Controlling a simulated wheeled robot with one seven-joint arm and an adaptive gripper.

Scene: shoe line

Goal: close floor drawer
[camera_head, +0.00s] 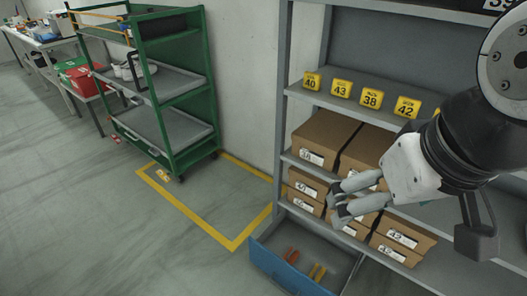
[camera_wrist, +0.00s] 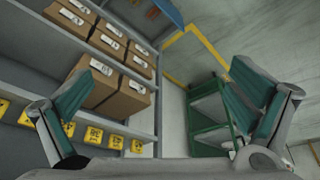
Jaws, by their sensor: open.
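The floor drawer (camera_head: 295,272) is at the bottom of the shelf unit in the head view. It is pulled out, with a blue front panel, and a few orange and yellow items lie inside. In the wrist view a small blue part (camera_wrist: 164,12) shows at the top edge, likely the drawer front. My gripper (camera_head: 340,200) is in front of the shelf boxes, above the drawer and apart from it. In the wrist view its two fingers (camera_wrist: 160,115) are wide apart with nothing between them.
The grey shelf unit (camera_head: 283,100) holds brown shoe boxes (camera_head: 322,138) and yellow number tags (camera_head: 343,88). A green cart (camera_head: 165,90) stands to the left by the wall. A yellow floor outline (camera_head: 195,219) lies between cart and drawer.

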